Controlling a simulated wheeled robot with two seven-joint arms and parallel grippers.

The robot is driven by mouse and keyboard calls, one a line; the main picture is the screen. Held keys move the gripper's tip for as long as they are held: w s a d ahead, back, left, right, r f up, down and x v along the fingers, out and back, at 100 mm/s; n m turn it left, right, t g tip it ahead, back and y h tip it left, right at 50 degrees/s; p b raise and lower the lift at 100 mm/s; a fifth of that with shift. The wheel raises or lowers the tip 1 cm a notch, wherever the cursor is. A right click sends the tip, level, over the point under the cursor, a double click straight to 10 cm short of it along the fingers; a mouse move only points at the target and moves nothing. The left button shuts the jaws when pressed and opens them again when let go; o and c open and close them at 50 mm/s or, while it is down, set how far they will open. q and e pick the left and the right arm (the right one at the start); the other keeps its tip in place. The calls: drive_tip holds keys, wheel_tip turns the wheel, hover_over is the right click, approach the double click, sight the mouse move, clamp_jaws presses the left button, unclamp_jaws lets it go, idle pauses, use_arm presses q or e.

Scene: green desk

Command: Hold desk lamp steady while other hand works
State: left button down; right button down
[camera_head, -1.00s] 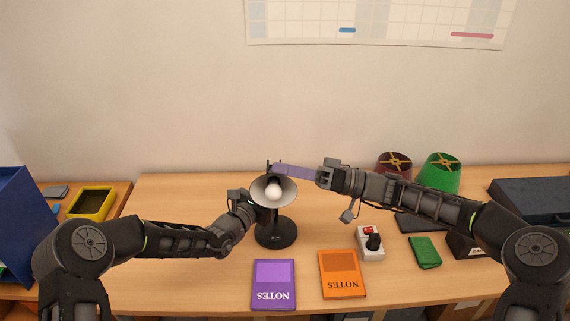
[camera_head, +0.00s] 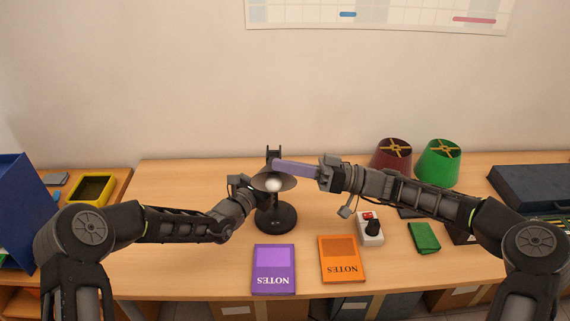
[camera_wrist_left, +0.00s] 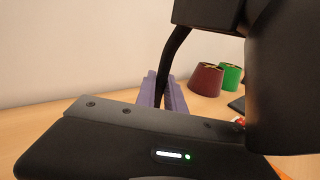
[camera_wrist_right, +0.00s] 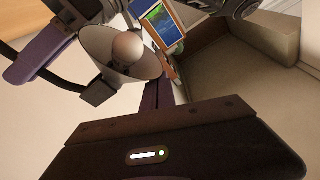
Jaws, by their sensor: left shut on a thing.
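The desk lamp has a round black base (camera_head: 276,219), a grey cone shade (camera_head: 263,184) and a white bulb (camera_head: 273,185). It stands upright on the desk. My left gripper (camera_wrist_left: 163,92) has purple fingers on either side of the lamp's black stem (camera_wrist_left: 174,62) and is shut on it; in the head view the shade hides its fingertips. My right gripper (camera_head: 276,166) comes in from the right, with its purple fingers at the upper edge of the shade. The shade and bulb also show close up in the right wrist view (camera_wrist_right: 96,45). Whether the right fingers pinch the shade is unclear.
Dark red (camera_head: 391,158) and green (camera_head: 440,162) shades stand at the back right. The desk's left part is clear.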

idle(0.4)
drive_tip(key=shift+w+r, duration=0.1)
drive_tip(key=shift+r, duration=0.3)
drive_tip(key=r, duration=0.1)
drive_tip(key=w+r, duration=0.1)
drive_tip(key=r, duration=0.1)
drive_tip(key=shift+d, duration=0.1)
drive_tip(key=d+f, duration=0.2)
drive_tip(key=d, duration=0.7)
drive_tip(key=shift+s, duration=0.45)
use_arm(q)
drive_tip(key=c, duration=1.3)
unclamp_jaws()
drive_tip(key=shift+c, duration=0.2)
drive_tip(key=shift+s, duration=0.1)
